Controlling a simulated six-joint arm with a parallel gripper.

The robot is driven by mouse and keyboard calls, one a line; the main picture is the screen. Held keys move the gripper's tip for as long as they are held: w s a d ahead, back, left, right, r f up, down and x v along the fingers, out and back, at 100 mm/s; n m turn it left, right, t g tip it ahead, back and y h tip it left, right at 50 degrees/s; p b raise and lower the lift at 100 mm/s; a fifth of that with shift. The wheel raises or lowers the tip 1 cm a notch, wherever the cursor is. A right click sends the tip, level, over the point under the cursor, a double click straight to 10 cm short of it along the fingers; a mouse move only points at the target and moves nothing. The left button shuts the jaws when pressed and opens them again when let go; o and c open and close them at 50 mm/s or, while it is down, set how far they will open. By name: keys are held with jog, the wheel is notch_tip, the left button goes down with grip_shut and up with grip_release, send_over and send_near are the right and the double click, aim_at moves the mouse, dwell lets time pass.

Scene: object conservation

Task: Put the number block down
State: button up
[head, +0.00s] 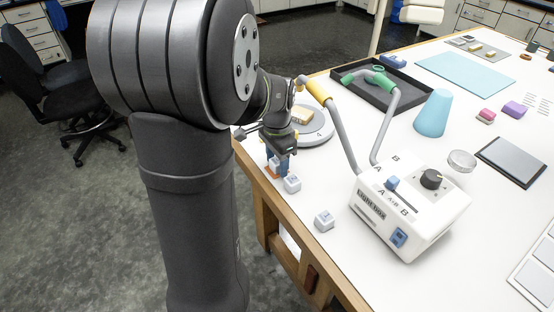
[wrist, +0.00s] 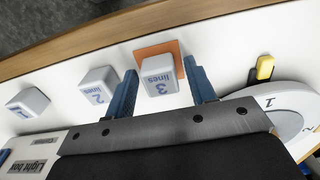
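The number block, a pale cube marked "3 lines" (wrist: 160,82), sits on an orange square (wrist: 150,50) near the table edge in the wrist view. In the head view the orange square (head: 273,174) shows beneath my gripper (head: 279,165), beside the block. My gripper's blue fingers (wrist: 162,80) stand on either side of the block in the wrist view, with slim gaps that suggest it is open around it. Whether a finger touches the block is hard to tell.
Two similar blocks, "2 lines" (wrist: 97,88) and another (wrist: 29,103), stand in a row along the edge. The light box (head: 410,205) and a round numbered dial (head: 313,133) flank the gripper. A blue cone (head: 434,113) and black tray (head: 375,88) lie farther back.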

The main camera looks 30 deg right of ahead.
aim_at(277, 160)
notch_tip(277, 160, up, 12)
jog(key=shift+r, duration=0.2)
dwell(0.5)
jog(key=shift+f, duration=0.1)
notch_tip(277, 160, down, 12)
jog(key=shift+r, duration=1.9)
